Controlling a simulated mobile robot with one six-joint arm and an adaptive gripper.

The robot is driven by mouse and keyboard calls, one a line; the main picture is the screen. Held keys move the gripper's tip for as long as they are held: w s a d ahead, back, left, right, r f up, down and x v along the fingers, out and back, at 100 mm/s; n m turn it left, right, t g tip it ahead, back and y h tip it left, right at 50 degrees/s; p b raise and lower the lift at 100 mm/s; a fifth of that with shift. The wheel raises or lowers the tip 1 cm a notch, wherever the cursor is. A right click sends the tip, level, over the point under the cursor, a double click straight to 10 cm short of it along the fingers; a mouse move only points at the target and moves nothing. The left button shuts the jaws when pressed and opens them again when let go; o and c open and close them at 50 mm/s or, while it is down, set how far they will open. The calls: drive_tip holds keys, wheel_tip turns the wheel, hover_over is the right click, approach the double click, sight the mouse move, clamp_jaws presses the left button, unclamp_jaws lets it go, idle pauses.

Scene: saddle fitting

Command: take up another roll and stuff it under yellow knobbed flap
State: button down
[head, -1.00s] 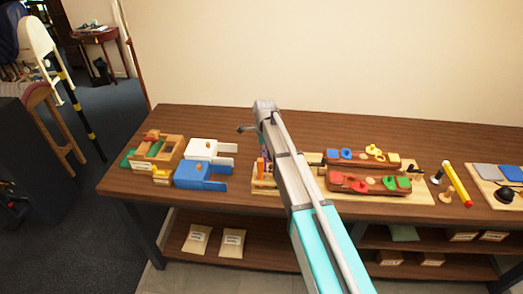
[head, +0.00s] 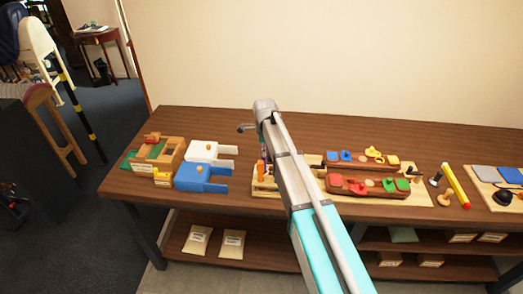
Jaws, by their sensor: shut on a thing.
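My gripper (head: 262,144) points down at the rack, mostly hidden behind my own arm. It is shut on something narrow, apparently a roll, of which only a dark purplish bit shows. An upright orange roll (head: 261,169) stands in the pale wooden rack (head: 264,188) just below it. To the left, a blue block (head: 203,181) has a blue top flap with a yellow knob (head: 199,169). A white block (head: 205,151) with an orange-yellow knob stands behind it. Whether anything lies under either flap cannot be seen.
A wooden box (head: 170,150) with green and yellow parts stands at the far left of the table. Right of my arm are two red-brown trays (head: 368,187) with coloured pieces, then a yellow cylinder (head: 455,184). The table's back strip (head: 190,118) is clear.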

drive_tip(key=shift+r+p, duration=2.65)
drive_tip(key=shift+r, duration=0.15)
drive_tip(key=shift+r+p, duration=0.8)
drive_tip(key=shift+r, duration=0.05)
drive_tip(key=shift+d, duration=0.2)
drive_tip(key=shift+w+d+f, duration=0.1)
drive_tip(key=shift+w+d, duration=0.2)
drive_tip(key=shift+d, duration=0.5)
drive_tip(key=shift+w, duration=0.1)
